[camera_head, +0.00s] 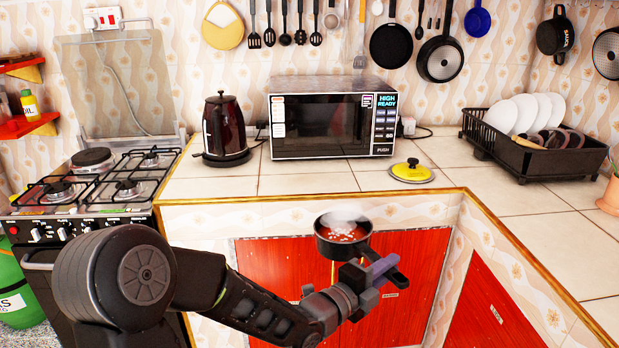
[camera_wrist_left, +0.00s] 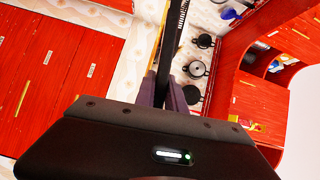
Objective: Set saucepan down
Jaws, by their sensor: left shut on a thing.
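The dark saucepan (camera_head: 322,246) holds something red with white bits, and faint vapour shows above it. It looks level, in front of the counter's front edge and the red cabinet doors. My left gripper (camera_head: 374,274) is shut on the saucepan's black handle (camera_head: 394,279), to the right of and nearer than the pan's bowl. In the left wrist view the purple fingers of my left gripper (camera_wrist_left: 163,92) close around the dark handle (camera_wrist_left: 178,42). The pan's bowl cannot be made out there. My right gripper is not in view.
The tiled counter (camera_head: 300,184) has free room in front of the microwave (camera_head: 330,122). A yellow lid (camera_head: 411,172) lies on it, a kettle (camera_head: 224,128) stands left, and a dish rack (camera_head: 530,158) right. The gas stove (camera_head: 98,180) is at left, its burners bare.

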